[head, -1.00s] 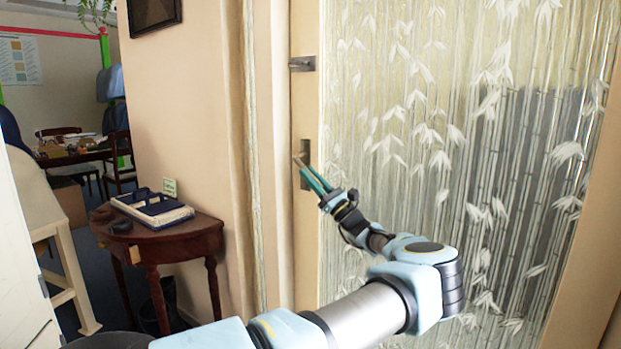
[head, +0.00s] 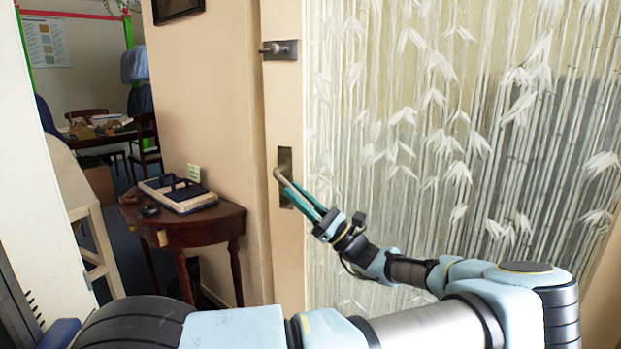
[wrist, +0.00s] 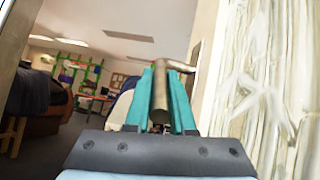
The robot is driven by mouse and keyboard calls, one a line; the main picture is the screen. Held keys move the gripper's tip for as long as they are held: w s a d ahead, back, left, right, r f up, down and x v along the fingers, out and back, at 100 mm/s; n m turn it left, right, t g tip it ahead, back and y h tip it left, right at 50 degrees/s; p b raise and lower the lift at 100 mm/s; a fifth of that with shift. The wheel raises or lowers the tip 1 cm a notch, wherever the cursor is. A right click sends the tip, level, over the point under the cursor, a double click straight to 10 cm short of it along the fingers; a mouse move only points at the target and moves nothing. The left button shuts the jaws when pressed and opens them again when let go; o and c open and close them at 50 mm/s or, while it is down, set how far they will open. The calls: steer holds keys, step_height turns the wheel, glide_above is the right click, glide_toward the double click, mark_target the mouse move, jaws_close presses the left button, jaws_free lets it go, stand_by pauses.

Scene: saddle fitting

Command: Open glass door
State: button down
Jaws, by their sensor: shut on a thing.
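The glass door (head: 440,150) has a pale frame and a translucent panel with a white bamboo pattern. It fills the right of the head view, and it also shows at the right of the wrist view (wrist: 265,90). Its lever handle (head: 278,174) sits on a dark plate (head: 285,160) near the left edge. My gripper (head: 287,186), with teal fingers, is shut on the handle. In the wrist view the metal handle (wrist: 160,100) lies between the fingers. The door stands ajar, its left edge covering part of the frame behind it.
A dark latch (head: 279,49) sits higher on the door's edge. A white furniture piece (head: 85,200) is at far left.

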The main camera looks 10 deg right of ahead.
steer(key=s+a+n+g+y+p, duration=0.1)
steer(key=s+a+g, duration=0.2)
steer(key=s, duration=0.8)
steer(key=shift+a+n+g+y, duration=0.3)
steer(key=shift+a, duration=0.3)
steer(key=shift+s+f, duration=0.1)
steer(key=c, duration=0.8)
jaws_free()
steer(key=shift+o, duration=0.2)
steer(key=b+v, duration=0.3)
steer(key=v, duration=0.7)
steer(key=shift+d+f, duration=0.25)
steer(key=shift+d, duration=0.05)
